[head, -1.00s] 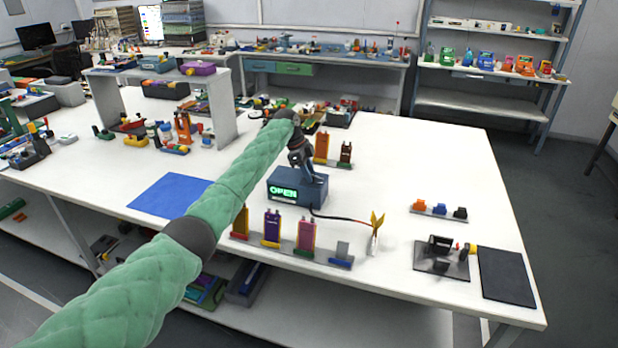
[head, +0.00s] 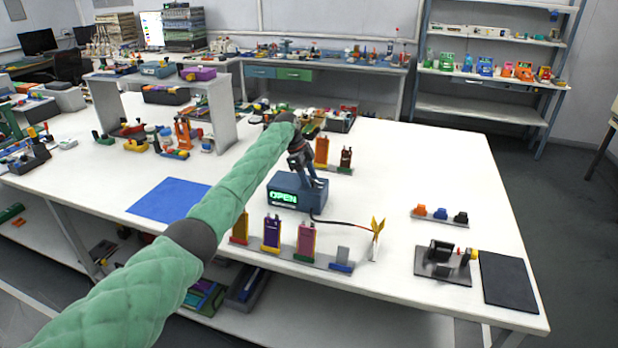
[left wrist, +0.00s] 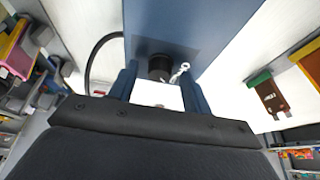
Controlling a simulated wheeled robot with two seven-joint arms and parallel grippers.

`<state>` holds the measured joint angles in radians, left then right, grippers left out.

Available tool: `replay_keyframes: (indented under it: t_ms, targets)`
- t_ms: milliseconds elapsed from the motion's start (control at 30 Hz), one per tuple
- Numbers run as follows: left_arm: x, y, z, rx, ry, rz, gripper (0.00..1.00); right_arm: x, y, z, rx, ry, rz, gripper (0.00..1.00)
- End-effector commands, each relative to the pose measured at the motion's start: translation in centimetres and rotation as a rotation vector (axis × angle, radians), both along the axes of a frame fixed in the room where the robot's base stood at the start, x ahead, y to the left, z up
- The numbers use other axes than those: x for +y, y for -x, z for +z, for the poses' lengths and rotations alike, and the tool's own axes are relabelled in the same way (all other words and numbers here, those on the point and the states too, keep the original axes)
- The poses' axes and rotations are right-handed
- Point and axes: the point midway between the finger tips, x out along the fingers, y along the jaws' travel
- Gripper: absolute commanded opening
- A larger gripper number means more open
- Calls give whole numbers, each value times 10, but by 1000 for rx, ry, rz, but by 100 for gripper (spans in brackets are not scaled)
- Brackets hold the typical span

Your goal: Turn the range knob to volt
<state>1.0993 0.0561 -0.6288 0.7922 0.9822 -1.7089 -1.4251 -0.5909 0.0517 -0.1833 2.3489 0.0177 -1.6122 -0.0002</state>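The meter (head: 284,199) is a blue box on the white table, with a green lit display reading OPEN. My left gripper (head: 314,182) is over its top at the right side. In the left wrist view, the black round knob (left wrist: 160,67) stands on the blue face of the meter (left wrist: 185,22). My left gripper (left wrist: 159,78) is open there, its two blue fingers apart on either side of the knob, with visible gaps. A small silvery piece (left wrist: 181,71) lies beside the knob, near the right finger. The range markings cannot be read. My right gripper is not in view.
A dark lead runs from the meter to a yellow-tipped piece (head: 376,238). A rack with coloured pouch cells (head: 271,233) stands in front. Orange and brown cells (head: 321,152) stand behind. A blue mat (head: 168,200) lies left.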

Motion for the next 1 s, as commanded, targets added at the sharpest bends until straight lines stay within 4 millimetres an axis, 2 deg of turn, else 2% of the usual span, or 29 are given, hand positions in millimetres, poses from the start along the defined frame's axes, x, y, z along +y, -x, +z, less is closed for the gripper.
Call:
replay_keyframes:
  t_ms: [167, 300, 433, 600, 800, 1000]
  targets:
    - [0, 0, 0, 1, 0, 0, 49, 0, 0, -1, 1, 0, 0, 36]
    - [4, -2, 9, 0, 0, 0, 49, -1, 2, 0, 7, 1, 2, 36]
    - [11, -4, 24, -1, 0, 0, 49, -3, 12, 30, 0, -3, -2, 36]
    - [20, -7, 49, -1, 0, 0, 49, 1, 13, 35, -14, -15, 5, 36]
    - [27, -9, 67, 0, 0, 0, 49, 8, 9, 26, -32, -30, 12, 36]
    - [28, -10, 72, 1, 0, 0, 49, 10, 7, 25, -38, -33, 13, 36]
